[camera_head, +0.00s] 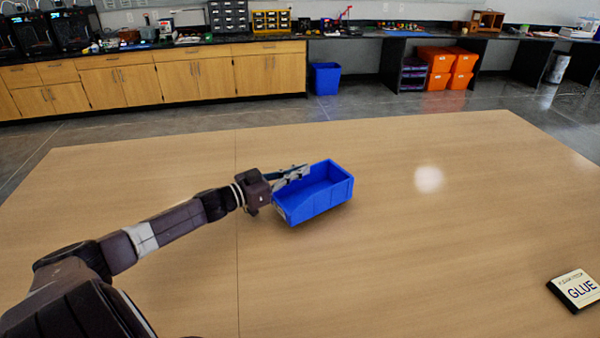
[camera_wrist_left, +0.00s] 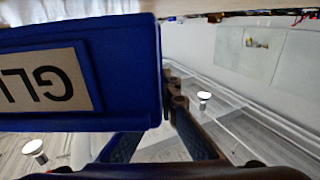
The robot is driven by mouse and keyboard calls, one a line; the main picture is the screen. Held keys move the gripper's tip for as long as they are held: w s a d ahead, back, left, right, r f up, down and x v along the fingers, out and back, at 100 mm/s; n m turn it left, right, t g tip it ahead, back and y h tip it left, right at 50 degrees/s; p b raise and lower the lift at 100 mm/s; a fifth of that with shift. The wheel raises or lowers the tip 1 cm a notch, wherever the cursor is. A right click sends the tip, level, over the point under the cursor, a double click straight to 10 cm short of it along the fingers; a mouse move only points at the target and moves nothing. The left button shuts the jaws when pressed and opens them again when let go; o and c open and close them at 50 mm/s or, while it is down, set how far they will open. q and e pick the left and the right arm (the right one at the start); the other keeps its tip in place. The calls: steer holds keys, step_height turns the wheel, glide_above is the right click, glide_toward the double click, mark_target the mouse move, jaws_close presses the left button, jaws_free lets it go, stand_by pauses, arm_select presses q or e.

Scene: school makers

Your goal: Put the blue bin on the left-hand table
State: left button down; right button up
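The blue bin (camera_head: 320,202) is an open-topped box right of the tabletop seam, near the middle of the head view. It looks slightly tilted, with a shadow beneath its right side. In the left wrist view the bin (camera_wrist_left: 125,75) appears upside down with a white label partly reading "GLU". My left gripper (camera_head: 288,177) is at the bin's left side, its fingers straddling a side wall. It appears shut on that wall, though the bin hides part of one finger. The left-hand tabletop (camera_head: 150,190) lies left of the seam. My right gripper is not in view.
A small "GLUE" label block (camera_head: 577,290) lies at the tabletop's right front. The wooden tabletop (camera_head: 420,250) is otherwise clear. Beyond the aisle stand wooden cabinets (camera_head: 190,80), a blue waste bin (camera_head: 325,78) and orange bins (camera_head: 447,65).

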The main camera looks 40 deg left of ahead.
arm_select(q)
steer(key=shift+f, duration=0.35)
steer(key=shift+f, duration=0.1)
